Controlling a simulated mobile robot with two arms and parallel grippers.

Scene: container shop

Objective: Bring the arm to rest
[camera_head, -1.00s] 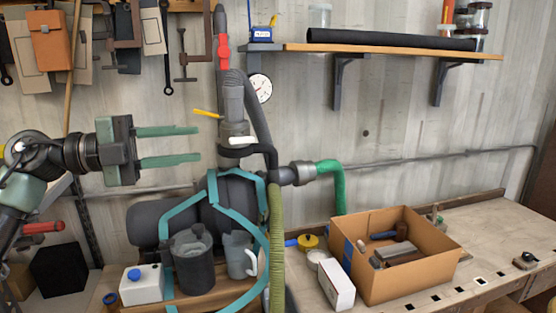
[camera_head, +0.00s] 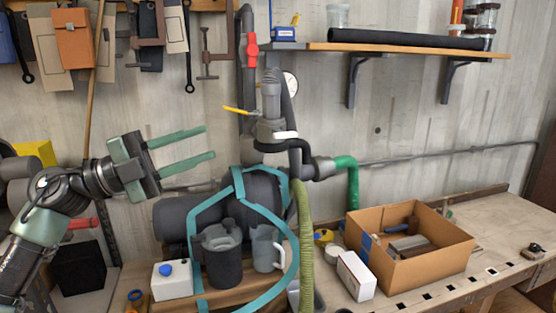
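My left gripper (camera_head: 211,147) shows at the left of the head view. Its two green fingers are apart and nothing is between them. They point right and slightly up, in front of the wall and left of the pump pipe. The gripper touches nothing that I can see. My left arm (camera_head: 62,196) comes in from the left edge, bent upward from the lower left corner. My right gripper is not in view.
A pump (camera_head: 269,195) with a teal frame (camera_head: 287,277) stands right of the gripper. Its yellow-handled valve (camera_head: 238,110) is close to the fingers. A cardboard box (camera_head: 443,256) stands on the workbench (camera_head: 490,213). A wall shelf (camera_head: 400,50) is above. Tools hang at upper left.

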